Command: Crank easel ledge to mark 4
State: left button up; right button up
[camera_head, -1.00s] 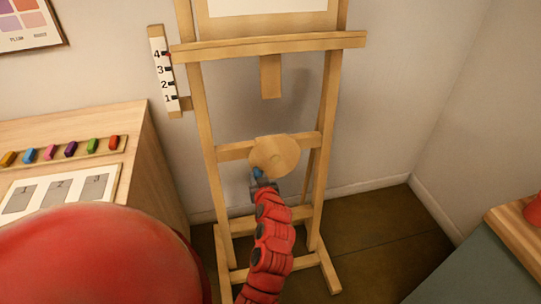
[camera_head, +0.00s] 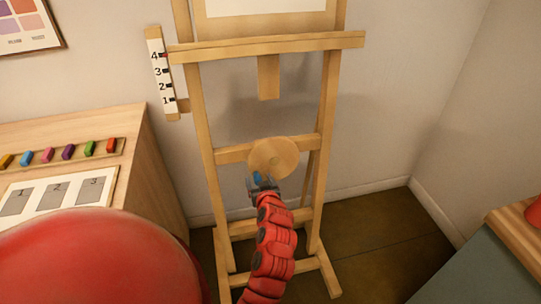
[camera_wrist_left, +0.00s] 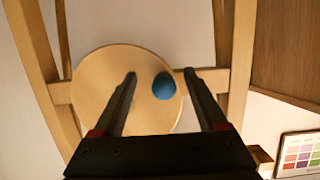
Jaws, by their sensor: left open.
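The wooden easel ledge (camera_head: 265,46) runs across the easel, with its left end beside mark 4 on the white scale (camera_head: 160,75). A small red pointer (camera_head: 166,55) shows at that mark. The round wooden crank disc (camera_head: 274,157) is on the lower crossbar, with a blue knob (camera_head: 257,178) at its lower left. My left gripper (camera_head: 259,183) is at the knob. In the left wrist view its open fingers (camera_wrist_left: 160,75) stand either side of the blue knob (camera_wrist_left: 164,86), with a gap visible on both sides. The disc (camera_wrist_left: 100,85) lies behind. My right gripper is not in view.
A wooden cabinet (camera_head: 150,165) at left carries several coloured pigment blocks and a numbered card (camera_head: 103,192). A grey-green surface with a wooden edge (camera_head: 515,232) is at lower right. The floor right of the easel is clear.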

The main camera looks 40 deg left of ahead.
pick_arm(q)
jog(key=s+d+b, duration=0.3)
jog(key=s+d, duration=0.3)
jog(key=shift+d+r, duration=0.35)
jog(key=shift+r, duration=0.1)
dwell(0.4)
